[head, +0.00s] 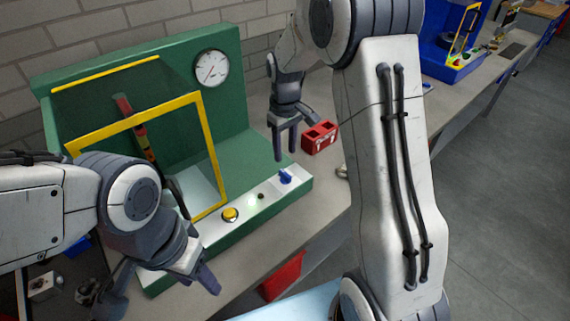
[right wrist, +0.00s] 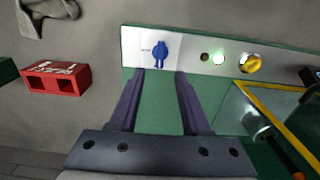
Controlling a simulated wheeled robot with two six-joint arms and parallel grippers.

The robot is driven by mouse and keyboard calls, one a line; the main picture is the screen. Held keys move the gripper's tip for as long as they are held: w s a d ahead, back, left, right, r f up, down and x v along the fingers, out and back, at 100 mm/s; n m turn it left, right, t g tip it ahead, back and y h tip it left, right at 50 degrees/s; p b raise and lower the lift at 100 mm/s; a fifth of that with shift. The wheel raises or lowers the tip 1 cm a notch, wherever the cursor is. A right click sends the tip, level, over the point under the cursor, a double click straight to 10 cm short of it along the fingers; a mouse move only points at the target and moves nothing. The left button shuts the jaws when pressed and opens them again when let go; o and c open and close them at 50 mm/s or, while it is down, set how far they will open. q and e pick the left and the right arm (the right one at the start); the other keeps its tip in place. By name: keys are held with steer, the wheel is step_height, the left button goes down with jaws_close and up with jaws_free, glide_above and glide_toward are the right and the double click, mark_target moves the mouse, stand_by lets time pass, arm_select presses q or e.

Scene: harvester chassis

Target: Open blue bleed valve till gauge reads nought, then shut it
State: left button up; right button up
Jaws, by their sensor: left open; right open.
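The blue bleed valve (head: 285,177) is a small blue knob on the pale front panel of the green test bench (head: 262,150). It also shows in the right wrist view (right wrist: 159,52), between and beyond my fingertips. The round white gauge (head: 211,69) is on the bench's upright back; its thin reddish needle is too small to read. My right gripper (head: 285,155) is open and empty above the bench, just behind the valve and apart from it; it also shows in the right wrist view (right wrist: 160,75). My left gripper (head: 165,298) is open and empty at the bench's front left.
A yellow button (head: 230,215) and a lit green lamp (right wrist: 218,59) share the panel. A yellow-framed guard (head: 213,150) stands on the bench. A red box (head: 319,137) lies right of the bench. A blue unit (head: 455,45) stands farther back.

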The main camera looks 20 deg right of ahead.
step_height(320, 180, up, 3)
steer(key=shift+f, duration=0.2)
steer(key=s+a+r+n, duration=0.2)
steer(key=s+a+r, duration=0.2)
steer(key=s+a, duration=0.95)
steer(key=s+a+f+n+y, duration=0.1)
steer(key=s+a, duration=0.1)
steer(key=s, duration=1.3)
steer(key=shift+s+f, duration=0.15)
steer(key=shift+s, duration=0.2)
steer(key=shift+a, duration=0.1)
